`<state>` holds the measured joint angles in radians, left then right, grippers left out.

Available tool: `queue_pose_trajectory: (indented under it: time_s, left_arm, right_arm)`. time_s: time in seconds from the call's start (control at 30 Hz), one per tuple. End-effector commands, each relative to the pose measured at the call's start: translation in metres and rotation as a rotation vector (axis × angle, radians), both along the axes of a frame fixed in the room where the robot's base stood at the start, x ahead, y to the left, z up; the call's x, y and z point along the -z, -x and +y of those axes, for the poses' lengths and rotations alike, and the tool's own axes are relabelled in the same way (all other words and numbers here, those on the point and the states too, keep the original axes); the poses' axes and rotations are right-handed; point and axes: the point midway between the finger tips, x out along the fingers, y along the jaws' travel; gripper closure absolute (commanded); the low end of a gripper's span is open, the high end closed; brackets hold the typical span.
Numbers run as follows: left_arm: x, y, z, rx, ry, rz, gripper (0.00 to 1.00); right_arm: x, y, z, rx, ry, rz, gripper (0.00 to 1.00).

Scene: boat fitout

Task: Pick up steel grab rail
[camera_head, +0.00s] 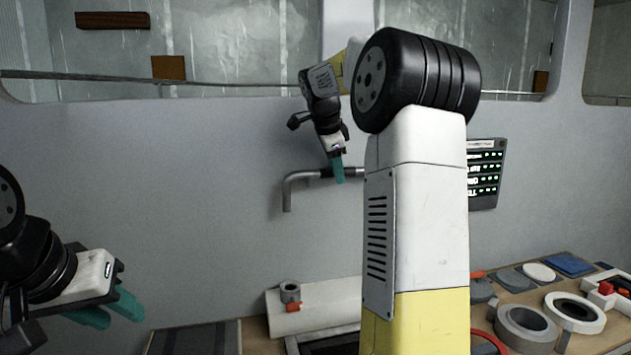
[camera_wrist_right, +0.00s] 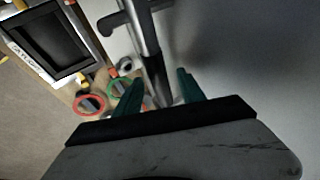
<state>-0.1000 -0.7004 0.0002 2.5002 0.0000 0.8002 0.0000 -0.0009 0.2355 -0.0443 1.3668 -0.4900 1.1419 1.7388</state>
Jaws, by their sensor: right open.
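The steel grab rail (camera_head: 300,180) is a grey bent tube at the wall in the head view, its left end turned down. My right arm hides its right part. My right gripper (camera_head: 338,168) is at the rail, teal fingers pointing down. In the right wrist view the rail (camera_wrist_right: 147,45) runs between the two spread fingers of the right gripper (camera_wrist_right: 158,82), with gaps beside it. Whether a finger touches it I cannot tell. My left gripper (camera_head: 122,312) is low at the left, away from the rail, its teal fingers apart and empty.
A bench below the wall holds a white box-like piece (camera_head: 318,306), a grey tape roll (camera_head: 526,328), a white roll (camera_head: 574,312) and several small parts. A dark panel with green lights (camera_head: 485,175) is on the wall. The wall left of the rail is clear.

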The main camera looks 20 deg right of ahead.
Motion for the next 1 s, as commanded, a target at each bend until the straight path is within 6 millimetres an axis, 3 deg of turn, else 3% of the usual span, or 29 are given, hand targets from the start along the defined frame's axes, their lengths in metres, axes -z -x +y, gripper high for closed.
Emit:
queue_pose_trajectory:
  time_s: [0.13,0.4,0.43,0.67,1.0]
  left_arm:
    - [0.0,0.0,0.0,0.0,0.0,0.0,0.64]
    - [0.0,0.0,0.0,0.0,0.0,0.0,0.64]
    - [0.0,0.0,0.0,0.0,0.0,0.0,0.64]
    - [0.0,0.0,0.0,0.0,0.0,0.0,0.64]
    - [0.0,0.0,0.0,0.0,0.0,0.0,0.64]
  right_arm:
    - [0.016,-0.007,-0.006,-0.001,0.0,0.001,0.53]
    - [0.019,-0.008,-0.007,-0.001,0.001,-0.001,0.53]
    - [0.019,-0.008,-0.007,-0.001,0.001,-0.001,0.55]
    - [0.019,-0.008,-0.007,-0.001,0.001,-0.001,1.0]
    - [0.018,-0.008,-0.007,-0.001,0.001,-0.001,1.0]
